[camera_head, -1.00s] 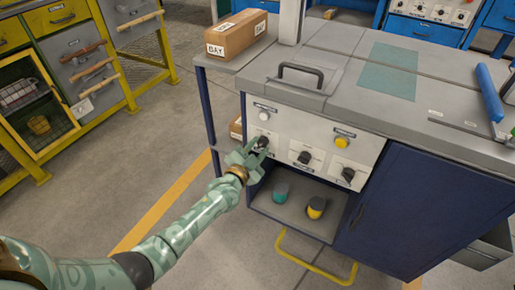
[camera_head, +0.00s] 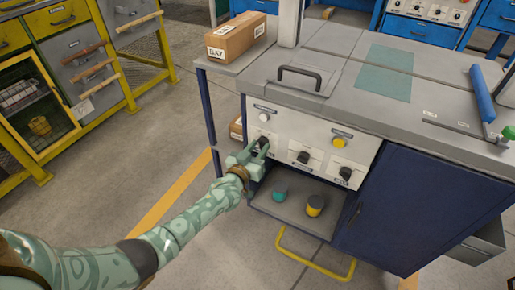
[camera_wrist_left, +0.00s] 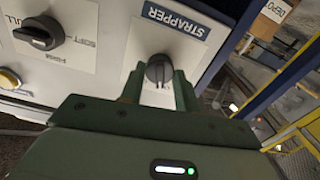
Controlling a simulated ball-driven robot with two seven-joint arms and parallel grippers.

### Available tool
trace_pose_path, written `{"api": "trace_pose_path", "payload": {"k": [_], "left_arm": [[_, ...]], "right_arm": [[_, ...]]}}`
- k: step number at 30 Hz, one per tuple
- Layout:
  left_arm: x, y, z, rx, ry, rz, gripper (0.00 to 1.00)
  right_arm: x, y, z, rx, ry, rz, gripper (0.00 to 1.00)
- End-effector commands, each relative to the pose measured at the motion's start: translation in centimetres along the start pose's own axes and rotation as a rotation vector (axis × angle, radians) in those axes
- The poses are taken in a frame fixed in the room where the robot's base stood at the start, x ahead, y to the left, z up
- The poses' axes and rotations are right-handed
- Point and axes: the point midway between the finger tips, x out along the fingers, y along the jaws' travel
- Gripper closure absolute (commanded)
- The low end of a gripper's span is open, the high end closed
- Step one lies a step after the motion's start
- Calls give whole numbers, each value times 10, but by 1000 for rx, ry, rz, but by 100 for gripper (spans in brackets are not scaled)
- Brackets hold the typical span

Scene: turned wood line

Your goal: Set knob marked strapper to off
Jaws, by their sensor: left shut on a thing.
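The knob marked STRAPPER (camera_wrist_left: 159,70) is black and round with a raised grip, on a white plate under a blue STRAPPER label (camera_wrist_left: 176,22) in the left wrist view. In the head view it is the leftmost black knob (camera_head: 263,142) on the white panel, partly covered by my fingers. My left gripper (camera_head: 258,149) is shut on it; its green fingers stand on either side of the knob in the wrist view (camera_wrist_left: 158,88). The knob's grip lies roughly upright in the wrist view. No off mark is readable around it. My right gripper is not in view.
Two more black knobs, a middle one (camera_head: 303,157) and a right one (camera_head: 345,173), sit on the same panel. A white button (camera_head: 264,117) and a yellow button (camera_head: 339,142) are above. Below is an open shelf (camera_head: 290,222) with teal and yellow-topped items. A yellow handle (camera_head: 315,265) sticks out lower down.

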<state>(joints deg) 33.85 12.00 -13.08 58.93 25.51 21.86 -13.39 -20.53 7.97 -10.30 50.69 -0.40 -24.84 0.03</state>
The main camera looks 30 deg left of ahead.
Motion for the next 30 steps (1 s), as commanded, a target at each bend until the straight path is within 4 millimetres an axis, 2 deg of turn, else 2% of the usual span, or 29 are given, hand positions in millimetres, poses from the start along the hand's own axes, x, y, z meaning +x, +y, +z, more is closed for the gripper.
{"api": "trace_pose_path", "payload": {"k": [12,28,29,30], "left_arm": [[-1,0,2,-174,-5,0,91],[-1,0,3,-197,-6,-1,91],[-1,0,3,-196,-6,-1,60],[-1,0,3,-196,-6,-1,49]], "right_arm": [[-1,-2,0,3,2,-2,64],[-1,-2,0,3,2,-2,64],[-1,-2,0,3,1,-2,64],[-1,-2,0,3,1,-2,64]]}}
